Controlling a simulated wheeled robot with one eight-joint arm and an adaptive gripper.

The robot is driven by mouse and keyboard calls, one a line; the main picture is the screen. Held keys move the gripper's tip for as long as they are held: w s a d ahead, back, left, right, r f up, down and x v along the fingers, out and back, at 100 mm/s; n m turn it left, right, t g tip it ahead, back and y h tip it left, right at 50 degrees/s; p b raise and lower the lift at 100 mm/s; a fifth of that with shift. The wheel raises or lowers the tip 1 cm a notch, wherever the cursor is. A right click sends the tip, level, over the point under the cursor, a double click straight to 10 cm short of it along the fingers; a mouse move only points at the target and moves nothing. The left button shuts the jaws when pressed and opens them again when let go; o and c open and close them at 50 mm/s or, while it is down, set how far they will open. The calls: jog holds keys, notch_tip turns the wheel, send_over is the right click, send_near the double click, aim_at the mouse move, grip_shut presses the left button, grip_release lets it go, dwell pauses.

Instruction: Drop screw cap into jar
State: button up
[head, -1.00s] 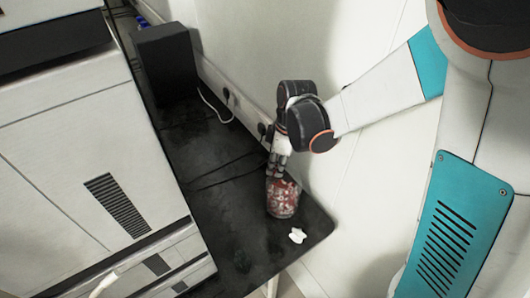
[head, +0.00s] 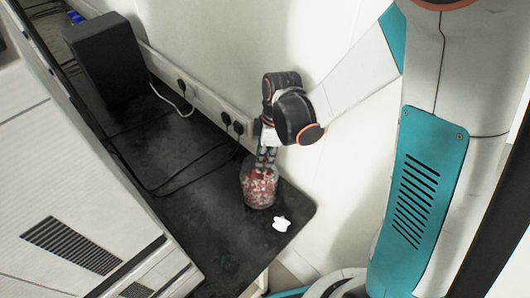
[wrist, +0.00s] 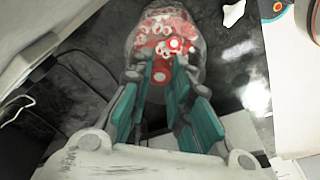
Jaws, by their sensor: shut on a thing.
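The clear jar (head: 260,190) stands on the dark table, filled with red and white pieces. It also shows at the top of the wrist view (wrist: 196,42). My gripper (head: 266,163) points down at the jar's mouth, its fingertips at or just inside the rim; I cannot tell exactly how deep. In the wrist view my gripper (wrist: 163,75) has its teal-padded fingers closed around a red screw cap (wrist: 160,78) with a pale centre. The fingers partly hide the cap and the jar's near side.
A white apple-shaped piece (head: 281,224) lies beside the jar near the table's front edge. A black box (head: 120,60) stands at the back left. Cables and plugs (head: 226,119) run along the wall. A large white cabinet (head: 70,200) stands at the left.

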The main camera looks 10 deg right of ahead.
jog(key=shift+f, duration=0.15)
jog(key=o, duration=0.7)
notch_tip(320, 180, up, 7)
jog(key=d, duration=0.1)
jog(key=shift+s+r, duration=0.15)
jog(key=shift+r, duration=0.05)
jog(key=shift+d+r, duration=0.1)
dwell(0.4)
jog(key=s+d+r+m+t+h+b, duration=0.1)
jog(key=s+d+r+m+t, duration=0.2)
jog(key=s+m, duration=0.3)
jog(key=s+d+r+m+t+b, duration=0.2)
jog(key=s+d+r+m, duration=0.3)
jog(key=m, duration=0.4)
jog(key=shift+s+d+r+m+t+h+b, duration=0.2)
jog(key=shift+s+r+m+t+h+b, duration=0.25)
jog(key=shift+t, duration=0.45)
